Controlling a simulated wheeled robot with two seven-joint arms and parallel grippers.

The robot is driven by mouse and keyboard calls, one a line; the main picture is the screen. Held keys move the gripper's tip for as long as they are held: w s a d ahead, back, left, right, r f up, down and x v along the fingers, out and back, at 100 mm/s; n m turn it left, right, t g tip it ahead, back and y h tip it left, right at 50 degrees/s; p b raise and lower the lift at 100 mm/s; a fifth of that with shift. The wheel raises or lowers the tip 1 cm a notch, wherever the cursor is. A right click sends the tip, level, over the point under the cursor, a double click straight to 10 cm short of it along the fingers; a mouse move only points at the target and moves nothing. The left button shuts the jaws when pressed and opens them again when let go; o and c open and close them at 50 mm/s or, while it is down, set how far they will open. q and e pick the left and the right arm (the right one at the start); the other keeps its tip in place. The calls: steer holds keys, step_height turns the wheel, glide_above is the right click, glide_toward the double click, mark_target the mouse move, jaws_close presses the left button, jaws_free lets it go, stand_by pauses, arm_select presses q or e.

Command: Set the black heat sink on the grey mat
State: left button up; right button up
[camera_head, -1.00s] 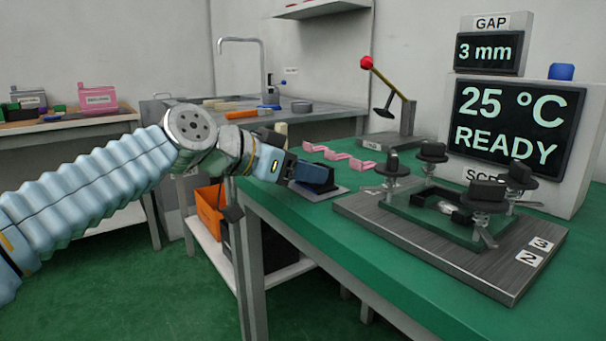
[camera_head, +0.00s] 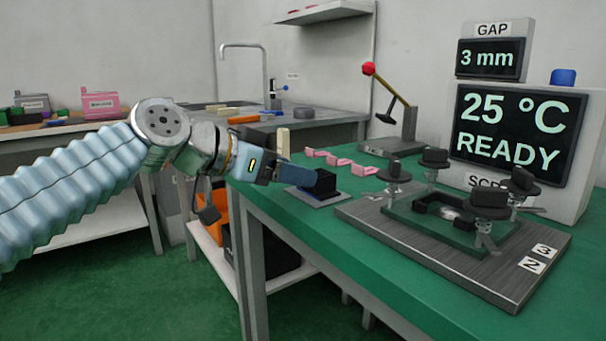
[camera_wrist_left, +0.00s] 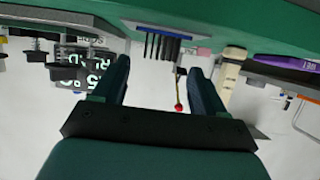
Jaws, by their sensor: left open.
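The black heat sink (camera_head: 324,184) sits on the grey mat (camera_head: 318,201) near the left end of the green table. In the left wrist view its fins (camera_wrist_left: 160,45) show upside down, with the mat (camera_wrist_left: 150,27) against it. My left gripper (camera_head: 308,178) is open just left of the heat sink in the head view. In the wrist view its two fingers (camera_wrist_left: 158,68) are spread, with the heat sink beyond their tips and nothing between them. My right gripper does not show.
Pink clips (camera_head: 340,160) lie behind the mat. A fixture board (camera_head: 450,250) with black knobs stands to the right. A red-knobbed lever (camera_head: 387,90) stands behind, and a cream post (camera_head: 283,142) is close behind my gripper.

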arm_select(q)
steer(key=v, duration=0.8)
